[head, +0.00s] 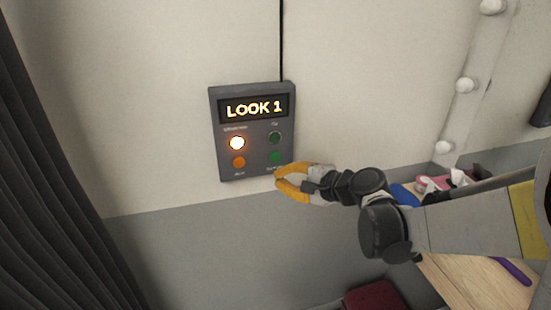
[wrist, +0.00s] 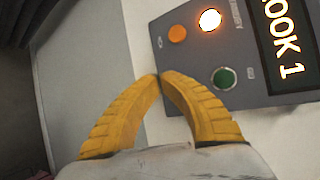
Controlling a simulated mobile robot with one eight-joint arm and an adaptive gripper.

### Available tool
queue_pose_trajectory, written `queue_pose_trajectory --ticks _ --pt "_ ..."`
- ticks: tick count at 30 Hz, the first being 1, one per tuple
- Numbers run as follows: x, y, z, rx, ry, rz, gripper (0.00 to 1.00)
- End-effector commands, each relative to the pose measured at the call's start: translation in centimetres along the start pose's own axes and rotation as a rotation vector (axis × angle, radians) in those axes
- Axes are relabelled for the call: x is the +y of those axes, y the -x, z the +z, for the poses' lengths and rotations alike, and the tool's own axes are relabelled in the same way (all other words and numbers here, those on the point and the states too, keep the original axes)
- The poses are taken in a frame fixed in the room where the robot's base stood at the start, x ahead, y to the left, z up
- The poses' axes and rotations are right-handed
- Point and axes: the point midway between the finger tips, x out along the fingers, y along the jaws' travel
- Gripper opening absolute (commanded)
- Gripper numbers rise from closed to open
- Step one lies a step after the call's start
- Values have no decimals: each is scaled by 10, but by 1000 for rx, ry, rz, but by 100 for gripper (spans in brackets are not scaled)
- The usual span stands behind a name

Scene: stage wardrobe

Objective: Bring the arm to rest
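My gripper (head: 279,181) is at the lower right corner of a grey wall panel in the head view. Its yellow fingers also show in the wrist view (wrist: 161,76), where their tips come together with nothing between them. The panel (head: 216,120) has a display (head: 253,108) reading "LOOK 1". Below it are a brightly lit lamp (head: 237,143), an orange button (head: 238,162), a dark green one (head: 275,138) and a green button (head: 275,157). I cannot tell whether the fingertips touch the panel.
A dark curtain (head: 50,170) hangs at the left. At the right, a wooden table (head: 470,285) holds a blue item (head: 404,195) and other small things, partly behind my arm. A bulb-lined frame (head: 465,86) is above. A dark red seat (head: 375,296) is at the bottom.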

Motion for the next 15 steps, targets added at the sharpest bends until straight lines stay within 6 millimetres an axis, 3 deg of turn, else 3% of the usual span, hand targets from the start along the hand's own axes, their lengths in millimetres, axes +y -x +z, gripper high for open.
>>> queue_pose_trajectory --ticks 8,11,15 --pt "4 6 2 11 33 19 0" --pt "17 22 6 41 132 78 0" --pt "53 67 14 104 374 230 0"
